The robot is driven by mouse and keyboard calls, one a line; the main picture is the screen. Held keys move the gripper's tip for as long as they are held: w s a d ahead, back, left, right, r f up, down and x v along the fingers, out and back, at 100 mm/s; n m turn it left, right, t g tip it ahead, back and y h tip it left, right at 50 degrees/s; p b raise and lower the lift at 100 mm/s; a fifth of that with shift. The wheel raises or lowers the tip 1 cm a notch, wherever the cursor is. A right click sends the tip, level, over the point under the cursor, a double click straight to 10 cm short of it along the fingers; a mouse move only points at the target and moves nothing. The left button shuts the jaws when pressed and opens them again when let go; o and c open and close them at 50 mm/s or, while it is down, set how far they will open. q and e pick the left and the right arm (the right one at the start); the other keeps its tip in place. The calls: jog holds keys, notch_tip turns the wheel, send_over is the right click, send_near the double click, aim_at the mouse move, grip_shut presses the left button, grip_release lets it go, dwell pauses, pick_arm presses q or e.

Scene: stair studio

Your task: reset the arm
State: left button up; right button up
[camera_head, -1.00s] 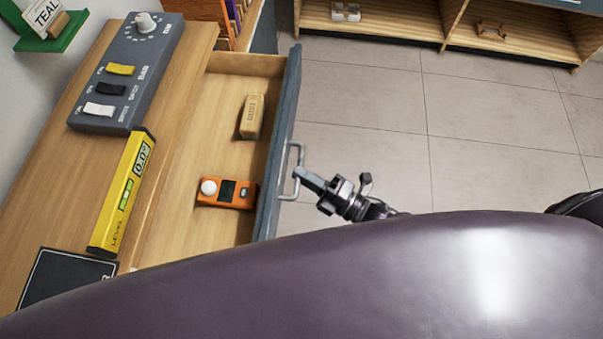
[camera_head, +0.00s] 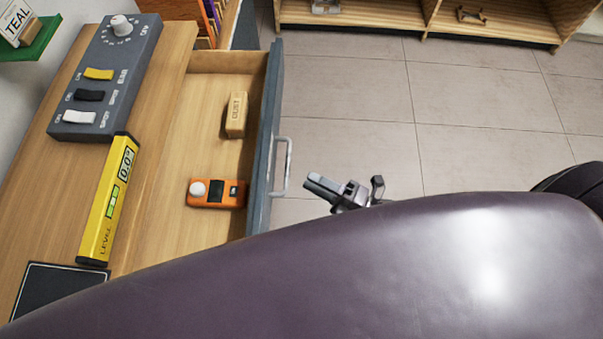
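My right gripper (camera_head: 322,187) is just right of the handle (camera_head: 283,167) of an open drawer (camera_head: 264,130), with a small gap between them in the picture. It holds nothing that I can see. My large purple body part covers the bottom of the view and hides most of the arm. My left gripper is not in view.
The drawer holds an orange device (camera_head: 216,193) and a wooden block (camera_head: 236,114). A yellow level (camera_head: 108,200), a grey switch panel (camera_head: 105,75) and a black pad (camera_head: 55,285) are on the desktop. Shelves (camera_head: 400,15) stand at the back. The tiled floor (camera_head: 450,110) right of the drawer is clear.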

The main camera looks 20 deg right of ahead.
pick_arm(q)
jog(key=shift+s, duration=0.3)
pick_arm(e)
jog(key=shift+v, duration=0.85)
